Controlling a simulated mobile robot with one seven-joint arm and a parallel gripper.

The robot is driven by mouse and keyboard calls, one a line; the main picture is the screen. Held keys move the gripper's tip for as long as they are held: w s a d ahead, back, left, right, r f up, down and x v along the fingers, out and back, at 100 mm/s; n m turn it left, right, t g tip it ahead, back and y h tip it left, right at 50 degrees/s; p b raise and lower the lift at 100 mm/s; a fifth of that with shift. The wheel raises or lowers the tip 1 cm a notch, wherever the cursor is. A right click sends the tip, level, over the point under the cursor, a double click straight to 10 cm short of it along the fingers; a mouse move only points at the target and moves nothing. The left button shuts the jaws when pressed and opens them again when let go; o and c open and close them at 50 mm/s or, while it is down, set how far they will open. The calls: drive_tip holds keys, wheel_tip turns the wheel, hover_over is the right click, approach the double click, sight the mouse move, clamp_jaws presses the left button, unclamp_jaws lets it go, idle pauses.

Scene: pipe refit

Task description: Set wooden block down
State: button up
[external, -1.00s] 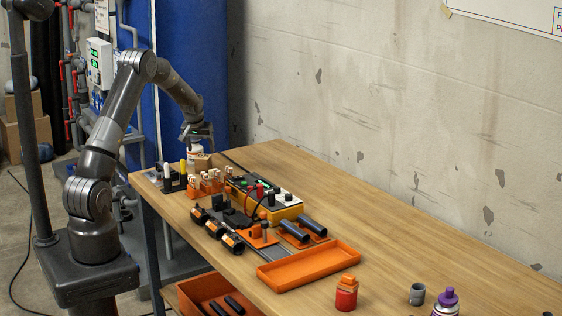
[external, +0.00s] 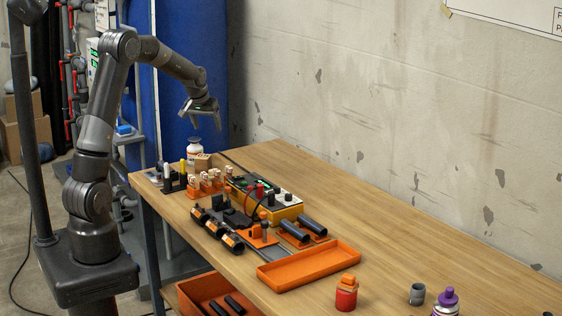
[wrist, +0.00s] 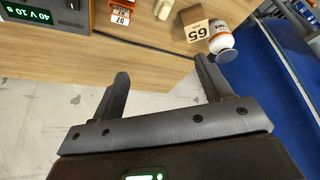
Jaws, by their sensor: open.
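The wooden block (external: 203,162) sits on the far left end of the workbench, beside a white bottle. In the wrist view the wooden block (wrist: 194,23) shows a face marked 65 and rests on the table top near its edge. My gripper (external: 205,127) is open and empty, raised above the block and apart from it. In the wrist view its two fingers (wrist: 160,78) are spread with nothing between them.
The white bottle (external: 194,148) stands right next to the block. The table's rear strip along the wall is clear.

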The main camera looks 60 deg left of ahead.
drive_tip(key=s+d+r+m, duration=0.1)
drive_tip(key=s+d+r, duration=0.3)
drive_tip(key=d, duration=0.3)
drive_tip(key=s+d+r+m+t+h, duration=0.1)
drive_tip(key=s+d+r, duration=0.25)
drive_tip(key=d, duration=0.25)
drive_tip(key=s+d+r+m, duration=0.2)
drive_tip(key=s+d+r, duration=0.1)
drive_tip(key=s+d, duration=0.3)
drive_tip(key=s+d+m+h, duration=0.1)
drive_tip(key=s+d+m, duration=0.2)
drive_tip(key=s+d, duration=0.9)
drive_tip(key=s, duration=0.4)
drive_tip(key=shift+s+d+f+t+h, duration=0.2)
drive_tip(key=shift+s+f+t+h, duration=0.1)
drive_tip(key=shift+s+f+h, duration=0.1)
